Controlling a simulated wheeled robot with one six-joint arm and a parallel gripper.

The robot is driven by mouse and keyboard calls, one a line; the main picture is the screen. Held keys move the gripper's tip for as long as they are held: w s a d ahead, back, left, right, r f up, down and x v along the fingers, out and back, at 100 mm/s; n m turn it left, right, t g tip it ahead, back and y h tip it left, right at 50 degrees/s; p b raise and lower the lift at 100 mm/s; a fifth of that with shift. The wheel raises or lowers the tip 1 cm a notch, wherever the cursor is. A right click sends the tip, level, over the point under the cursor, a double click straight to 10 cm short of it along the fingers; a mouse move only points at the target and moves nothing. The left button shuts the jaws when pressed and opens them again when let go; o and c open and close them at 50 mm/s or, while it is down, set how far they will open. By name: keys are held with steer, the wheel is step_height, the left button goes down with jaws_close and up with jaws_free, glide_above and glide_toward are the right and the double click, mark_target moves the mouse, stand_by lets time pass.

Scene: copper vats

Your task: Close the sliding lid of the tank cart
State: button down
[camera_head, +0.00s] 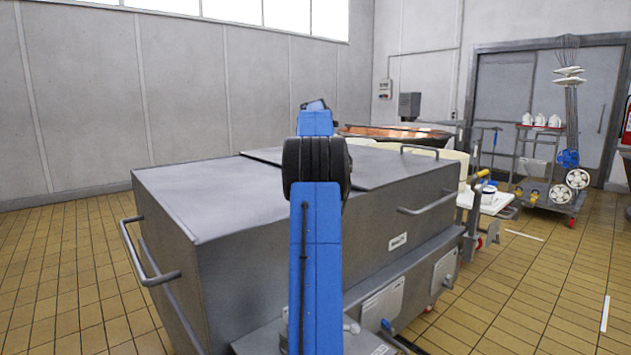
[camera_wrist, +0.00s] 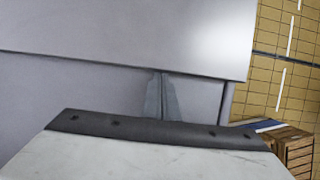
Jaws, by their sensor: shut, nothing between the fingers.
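The tank cart (camera_head: 265,265) is a large grey steel box on wheels, straight ahead in the head view. Its top carries a front panel (camera_head: 210,200) and a slightly raised lid panel (camera_head: 375,165) behind it. I see no open gap in the visible part of the top. A bar handle (camera_head: 428,149) stands at the far right end. My blue arm hides the middle of the top and my gripper in the head view. In the wrist view my gripper (camera_wrist: 161,76) is shut and empty, its tips at the lower edge of a pale grey plate (camera_wrist: 130,35). Contact is unclear.
Side handles (camera_head: 150,277) stick out from the cart's left end and right side. A copper vat (camera_head: 395,132) is behind. A wooden crate (camera_wrist: 294,150) shows in the wrist view.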

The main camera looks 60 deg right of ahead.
steer(key=d, duration=0.1)
steer(key=s+d, duration=0.1)
steer(key=d, duration=0.3)
steer(key=shift+s+d, duration=0.1)
steer(key=shift+s, duration=0.15)
steer(key=shift+s+d, duration=0.1)
steer(key=shift+d, duration=0.3)
steer(key=shift+r, duration=0.1)
